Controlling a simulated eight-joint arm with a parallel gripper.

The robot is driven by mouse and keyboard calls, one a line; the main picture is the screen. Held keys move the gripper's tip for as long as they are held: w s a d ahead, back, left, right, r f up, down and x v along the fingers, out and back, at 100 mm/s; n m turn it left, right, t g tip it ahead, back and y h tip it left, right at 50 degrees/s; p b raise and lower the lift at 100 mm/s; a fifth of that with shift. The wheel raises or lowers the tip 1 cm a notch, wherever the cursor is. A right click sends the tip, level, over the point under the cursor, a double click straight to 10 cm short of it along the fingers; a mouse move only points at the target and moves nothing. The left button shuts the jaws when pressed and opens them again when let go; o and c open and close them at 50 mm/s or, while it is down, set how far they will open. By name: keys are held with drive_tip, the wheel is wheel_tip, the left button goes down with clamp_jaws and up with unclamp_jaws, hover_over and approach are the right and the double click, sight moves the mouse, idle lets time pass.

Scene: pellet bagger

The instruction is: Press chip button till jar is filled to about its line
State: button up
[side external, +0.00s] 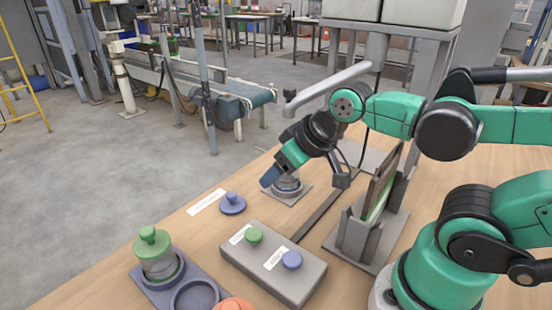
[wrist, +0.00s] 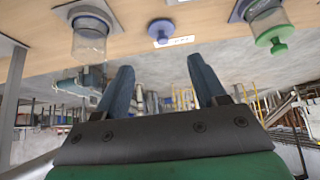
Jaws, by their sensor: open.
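My gripper (wrist: 160,75) is open and empty, tilted down. In the side view my gripper (side external: 270,177) is near the jar, away from both buttons.
A jar with a green lid (side external: 155,246) stands in a purple holder (side external: 158,284) with an empty ring. A loose blue lid (side external: 232,204) lies by a white label (side external: 207,201). A grey stand (side external: 365,235) holds an upright panel right of the box.

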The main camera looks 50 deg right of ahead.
idle(0.4)
drive_tip(key=shift+a, duration=0.15)
drive_tip(key=c, duration=0.7)
drive_tip(key=shift+s+a+r+m+g, duration=0.15)
drive_tip(key=shift+a+m+g, duration=0.15)
drive_tip(key=shift+m, duration=0.3)
clamp_jaws()
drive_tip(key=s+a+r+m+g, duration=0.5)
drive_tip(key=s+m+g, duration=0.1)
drive_tip(key=m, duration=1)
drive_tip(key=shift+s+a+r+m, duration=0.35)
drive_tip(key=shift+s+a+m, duration=0.05)
drive_tip(key=shift+s, duration=0.45)
